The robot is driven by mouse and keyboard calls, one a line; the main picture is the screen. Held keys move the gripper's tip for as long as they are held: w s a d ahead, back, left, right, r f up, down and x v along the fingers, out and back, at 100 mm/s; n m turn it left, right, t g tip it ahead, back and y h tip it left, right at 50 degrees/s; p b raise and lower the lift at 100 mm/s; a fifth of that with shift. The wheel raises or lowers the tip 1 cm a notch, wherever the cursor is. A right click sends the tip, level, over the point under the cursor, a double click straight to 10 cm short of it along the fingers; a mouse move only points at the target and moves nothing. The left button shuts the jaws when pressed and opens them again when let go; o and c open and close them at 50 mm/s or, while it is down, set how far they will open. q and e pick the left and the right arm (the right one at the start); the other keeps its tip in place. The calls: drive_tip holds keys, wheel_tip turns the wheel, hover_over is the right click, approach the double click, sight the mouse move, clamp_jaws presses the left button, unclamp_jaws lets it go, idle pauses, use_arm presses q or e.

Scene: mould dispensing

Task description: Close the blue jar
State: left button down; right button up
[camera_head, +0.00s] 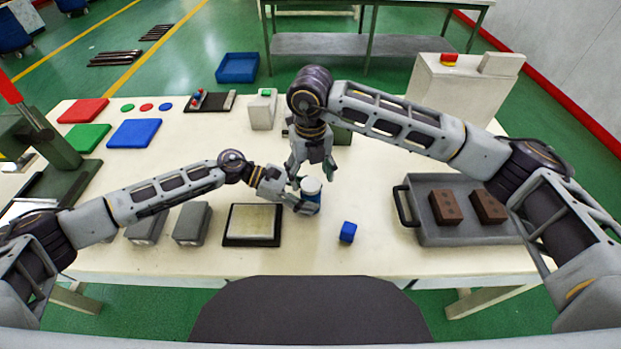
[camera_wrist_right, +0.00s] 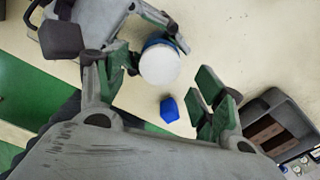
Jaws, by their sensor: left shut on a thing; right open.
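The blue jar (camera_head: 312,203) stands upright on the table, with a white round lid (camera_head: 311,186) on top. The lid also shows from above in the right wrist view (camera_wrist_right: 159,65), with a blue rim of the jar at its edge. Whether the lid is screwed tight cannot be told. My left gripper (camera_head: 302,195) is shut on the jar from the left side. My right gripper (camera_head: 312,170) is open and points down just above and behind the jar, its fingers apart and empty.
A black-framed plate (camera_head: 253,224) lies to the left. A grey tray (camera_head: 455,236) with brown blocks stands at the right. A light box (camera_head: 263,110) stands behind. The front middle of the table is mostly clear.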

wheel_tip(320, 180, up, 9)
drive_tip(key=shift+r, duration=0.15)
idle(0.4)
use_arm(q)
drive_tip(key=c, duration=0.6)
unclamp_jaws()
drive_tip(key=shift+o, duration=0.2)
drive_tip(key=shift+v, duration=6)
wheel_tip(320, 180, up, 9)
drive_tip(key=p, duration=0.9)
use_arm(e)
wheel_tip(320, 180, up, 9)
